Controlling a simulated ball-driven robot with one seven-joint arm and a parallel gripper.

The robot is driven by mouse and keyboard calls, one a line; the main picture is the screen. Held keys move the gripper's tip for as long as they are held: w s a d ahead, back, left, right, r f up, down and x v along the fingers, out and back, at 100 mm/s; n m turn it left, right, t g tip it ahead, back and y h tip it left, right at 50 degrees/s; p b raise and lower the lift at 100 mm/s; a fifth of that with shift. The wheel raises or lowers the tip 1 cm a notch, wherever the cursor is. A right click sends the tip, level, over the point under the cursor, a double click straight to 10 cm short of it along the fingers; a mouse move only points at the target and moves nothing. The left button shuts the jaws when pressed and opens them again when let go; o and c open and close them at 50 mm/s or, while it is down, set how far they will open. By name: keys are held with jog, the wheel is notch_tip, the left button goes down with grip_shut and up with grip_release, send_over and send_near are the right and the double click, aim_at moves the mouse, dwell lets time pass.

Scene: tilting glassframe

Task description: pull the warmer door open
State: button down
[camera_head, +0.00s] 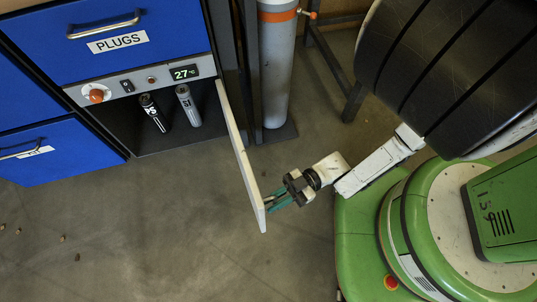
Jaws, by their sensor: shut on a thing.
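The warmer is built into the blue cabinet, under a control strip with a lit display (185,72) reading 27 and an orange knob. Its white door (241,155) stands swung well out from the opening, hinged on the right side.
Blue drawers (105,38) stand above and left of the warmer, one labelled PLUGS. A grey gas cylinder (277,70) with an orange band and a dark metal frame (340,80) stand right of the door. Floor (150,240) in front is clear except small bits at left.

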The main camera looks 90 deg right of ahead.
jog(key=shift+s+d, duration=0.1)
jog(key=shift+s, duration=0.15)
jog(key=c, duration=1.3)
grip_release()
jog(key=shift+c, duration=0.2)
jog(key=v, duration=1)
jog(key=shift+s+d, duration=0.3)
